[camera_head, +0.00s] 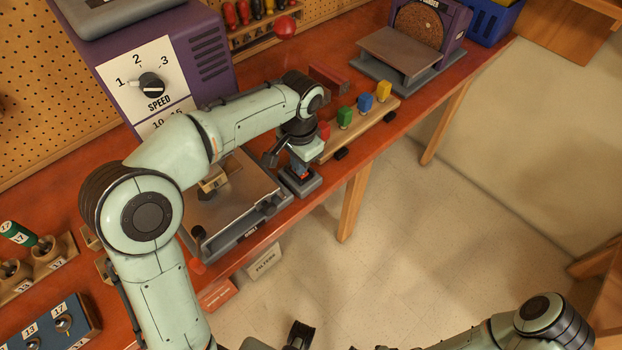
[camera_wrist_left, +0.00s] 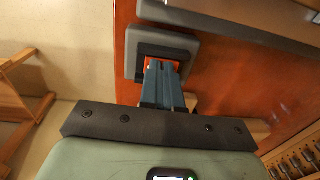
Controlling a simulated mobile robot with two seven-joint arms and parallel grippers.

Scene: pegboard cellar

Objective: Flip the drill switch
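The drill switch is a small grey box with an orange-red part on top, on the bench at the right end of the drill's base (camera_head: 190,228). The switch box (camera_head: 316,185) also shows in the left wrist view (camera_wrist_left: 187,48). My left gripper (camera_head: 300,170) points down over this box. In the left wrist view its two fingers (camera_wrist_left: 163,68) are together, with their tips at the orange-red part, and they hide some of it. I cannot tell whether they touch it. Nothing shows between them.
The purple drill housing with a speed dial (camera_head: 152,86) stands behind my left arm. A wooden strip with coloured blocks (camera_head: 366,102) lies right of the switch. A sander (camera_head: 408,45) is farther back. The floor in front of the bench (camera_head: 400,240) is mostly clear.

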